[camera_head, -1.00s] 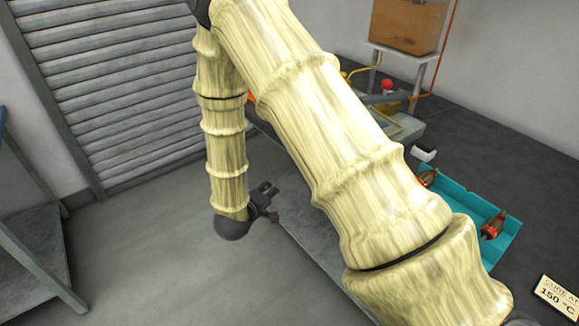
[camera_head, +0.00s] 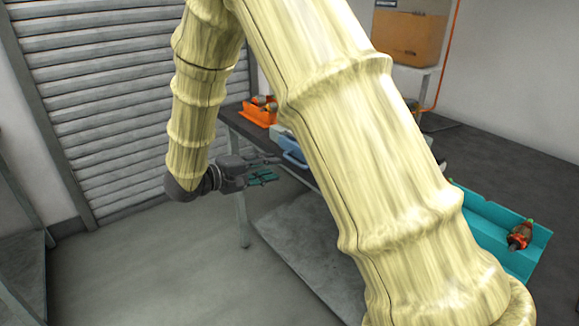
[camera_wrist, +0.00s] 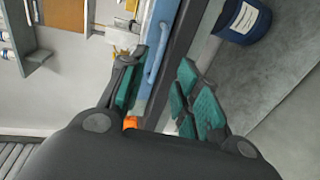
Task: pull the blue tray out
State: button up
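The blue tray (camera_head: 297,147) sits at the left edge of the dark bench, with a handle on its near side. My arm hides most of it in the head view. The tray's blue front and bar handle also show in the wrist view (camera_wrist: 155,45), upper middle. My gripper (camera_head: 268,170) is open and empty, just left of the handle in the head view. In the wrist view my gripper's teal-padded fingers (camera_wrist: 165,92) are spread, with the handle ahead in the gap between them. I cannot tell whether either finger touches it.
An orange bin (camera_head: 258,112) stands on the bench behind the gripper. A teal tray (camera_head: 480,210) with an armature (camera_head: 520,236) lies at right. A dark blue drum (camera_wrist: 243,20) stands at upper right in the wrist view. The floor left of the bench is clear.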

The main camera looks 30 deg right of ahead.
jog(key=x, duration=0.7)
jog(key=shift+w+d+f+b, duration=0.1)
jog(key=shift+d+b, duration=0.25)
jog(key=shift+b, duration=0.05)
grip_shut()
